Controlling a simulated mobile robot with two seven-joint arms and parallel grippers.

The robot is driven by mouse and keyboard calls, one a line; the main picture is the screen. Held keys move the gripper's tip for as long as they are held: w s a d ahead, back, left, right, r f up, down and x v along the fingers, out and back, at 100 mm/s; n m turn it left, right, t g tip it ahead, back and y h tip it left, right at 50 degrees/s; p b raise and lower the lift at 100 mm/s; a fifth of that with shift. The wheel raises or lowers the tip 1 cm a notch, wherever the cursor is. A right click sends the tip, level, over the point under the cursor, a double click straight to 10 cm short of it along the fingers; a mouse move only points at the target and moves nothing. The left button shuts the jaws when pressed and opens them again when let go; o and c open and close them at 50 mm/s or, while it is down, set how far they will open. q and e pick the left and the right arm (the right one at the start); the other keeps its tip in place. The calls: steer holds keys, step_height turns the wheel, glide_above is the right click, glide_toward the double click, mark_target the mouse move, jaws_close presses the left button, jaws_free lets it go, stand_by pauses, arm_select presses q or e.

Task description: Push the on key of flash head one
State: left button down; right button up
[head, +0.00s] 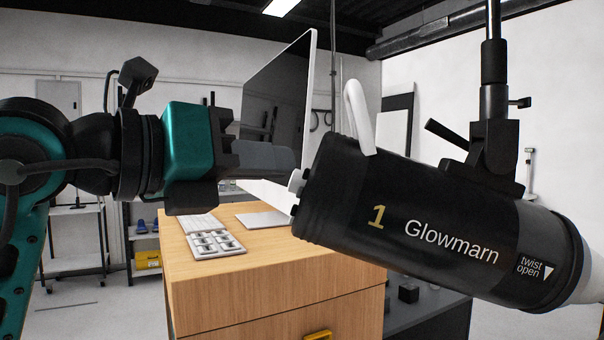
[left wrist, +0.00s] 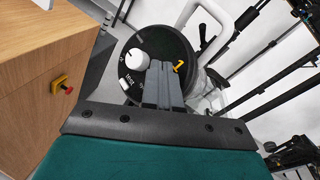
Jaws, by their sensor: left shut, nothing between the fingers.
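Flash head one (head: 400,222) is a black cylinder marked "1 Glowmarn", hanging tilted from a stand. Its rear panel faces left, nearly edge-on in the head view, with white knobs standing out. In the left wrist view the rear panel of flash head one (left wrist: 128,96) shows a large white knob (left wrist: 137,60) and small white markings, too small to read. I cannot single out the on key; the fingers cover part of the panel. My left gripper (head: 294,160) is shut and empty, its tips close to the panel's upper part. It also shows in the left wrist view (left wrist: 163,68). I cannot tell whether it touches.
A wooden cabinet (head: 270,275) with a yellow handle stands below. A white curved handle (head: 357,115) rises from the flash head's rear. Floor at left is open.

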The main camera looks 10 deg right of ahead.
arm_select(q)
steer(key=shift+s+d+f, duration=0.1)
steer(key=shift+d+f, duration=0.05)
steer(key=shift+d, duration=0.25)
stand_by(0.8)
steer(key=shift+w+a+r, duration=0.15)
steer(key=shift+a, duration=0.25)
steer(key=shift+w+a+r, duration=0.1)
steer(key=shift+a+r, duration=0.05)
steer(key=shift+a, duration=0.25)
steer(key=shift+a, duration=0.1)
steer(key=a, duration=0.1)
steer(key=w+a+r, duration=0.1)
steer(key=a, duration=0.1)
steer(key=a+r+p, duration=0.1)
steer(key=a, duration=0.1)
steer(key=shift+w+a, duration=0.15)
steer(key=shift+w, duration=0.05)
steer(key=shift+f, duration=0.15)
